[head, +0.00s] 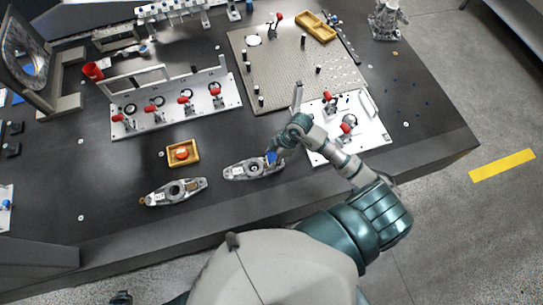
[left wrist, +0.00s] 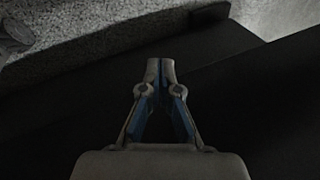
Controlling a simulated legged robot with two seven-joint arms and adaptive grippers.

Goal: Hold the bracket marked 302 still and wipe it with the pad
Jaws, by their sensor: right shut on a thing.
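Two grey metal brackets lie on the dark table in the head view: a right one (head: 243,170) and a left one (head: 172,192). Each has a pale label too small to read, so I cannot tell which is 302. My right gripper (head: 274,159) is shut on the right end of the right bracket, partly hiding that end. An orange-red piece, possibly the pad (head: 182,153), sits in a small yellow tray (head: 194,159) behind the brackets. My left gripper (left wrist: 161,66) shows only in the left wrist view, its fingertips together with nothing visible between them.
A white fixture plate with red-handled clamps (head: 215,103) stands behind the tray. Another clamp plate (head: 374,141) lies right of my right gripper. A perforated plate (head: 290,80) is further back. The table's front strip left of my arm is clear.

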